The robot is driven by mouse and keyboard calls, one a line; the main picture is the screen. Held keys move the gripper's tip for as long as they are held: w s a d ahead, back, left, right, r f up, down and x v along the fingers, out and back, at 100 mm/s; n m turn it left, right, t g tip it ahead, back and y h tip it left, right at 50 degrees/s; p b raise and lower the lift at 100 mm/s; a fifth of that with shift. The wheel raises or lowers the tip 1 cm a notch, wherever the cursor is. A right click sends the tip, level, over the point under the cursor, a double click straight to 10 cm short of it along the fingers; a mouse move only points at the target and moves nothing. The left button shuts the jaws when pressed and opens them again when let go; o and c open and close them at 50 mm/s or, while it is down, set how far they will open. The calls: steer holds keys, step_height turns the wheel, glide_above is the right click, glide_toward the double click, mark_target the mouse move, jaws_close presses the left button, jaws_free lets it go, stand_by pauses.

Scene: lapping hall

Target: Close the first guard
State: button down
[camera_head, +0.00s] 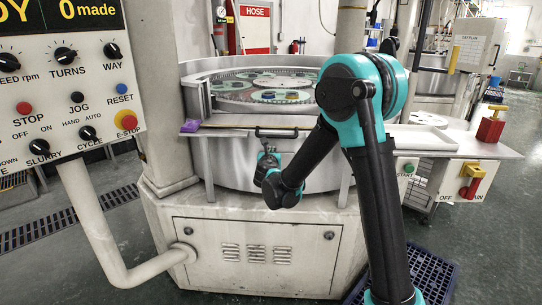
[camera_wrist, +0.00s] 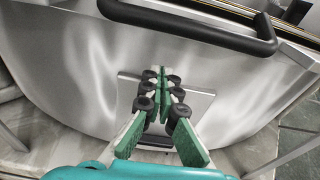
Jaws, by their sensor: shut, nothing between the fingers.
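A curved steel guard panel (camera_head: 225,160) wraps the front of the round lapping machine, below its rim. A black bar handle (camera_head: 285,132) sits at its upper edge; in the wrist view the handle (camera_wrist: 190,25) crosses the top of the picture. My gripper (camera_wrist: 163,80) is shut and empty, its green-padded fingers pointing at the steel panel below the handle, apart from the handle. In the head view my gripper (camera_head: 268,158) is small and partly hidden by my wrist. Whether the fingertips touch the panel I cannot tell.
The round lapping plate (camera_head: 265,87) lies open to view above the panel. A control panel (camera_head: 70,85) stands at left on a bent pipe. A side shelf (camera_head: 455,145) with a red block (camera_head: 491,126) juts out at right. A blue crate (camera_head: 430,275) lies on the floor.

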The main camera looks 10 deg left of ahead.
steer(key=shift+s+r, duration=0.25)
steer(key=shift+r, duration=0.75)
steer(key=shift+s+r, duration=0.25)
steer(key=shift+r, duration=0.7)
steer(key=shift+r, duration=0.1)
